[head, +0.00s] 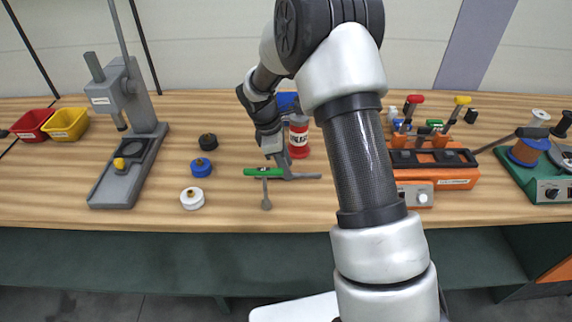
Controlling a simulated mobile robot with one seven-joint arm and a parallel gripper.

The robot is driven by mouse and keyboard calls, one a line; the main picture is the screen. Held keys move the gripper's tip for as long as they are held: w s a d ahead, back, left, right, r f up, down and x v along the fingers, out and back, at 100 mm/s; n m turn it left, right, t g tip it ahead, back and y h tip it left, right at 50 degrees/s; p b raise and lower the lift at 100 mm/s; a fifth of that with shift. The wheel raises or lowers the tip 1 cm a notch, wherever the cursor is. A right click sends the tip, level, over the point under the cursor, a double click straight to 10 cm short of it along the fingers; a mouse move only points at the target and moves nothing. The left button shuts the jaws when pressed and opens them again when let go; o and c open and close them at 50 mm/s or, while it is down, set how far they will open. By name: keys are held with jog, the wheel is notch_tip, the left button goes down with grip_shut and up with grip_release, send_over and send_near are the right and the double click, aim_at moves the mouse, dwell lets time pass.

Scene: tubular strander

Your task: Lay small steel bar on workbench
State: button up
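My gripper (277,160) is low over the workbench (230,215), left of the middle of the head view. Its fingertips are small and partly hidden, so I cannot tell whether they are open or shut. A thin grey bar-like piece (305,176) shows just right of the fingertips, in line with a green handle-like piece (262,171). A short grey piece with a rounded end (266,196) lies or hangs just below them. I cannot tell which grey piece is the small steel bar, or whether the gripper touches either.
A grey press (130,100), red bin (32,124) and yellow bin (66,124) stand left. Black (208,141), blue (200,167) and white (192,198) spools stand beside the gripper. A red can (299,140) is close behind it. An orange unit (440,168) stands right. The front edge between is mostly clear.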

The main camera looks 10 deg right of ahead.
jog(key=p+v, duration=0.1)
jog(key=v, duration=1.6)
jog(key=shift+r, duration=0.25)
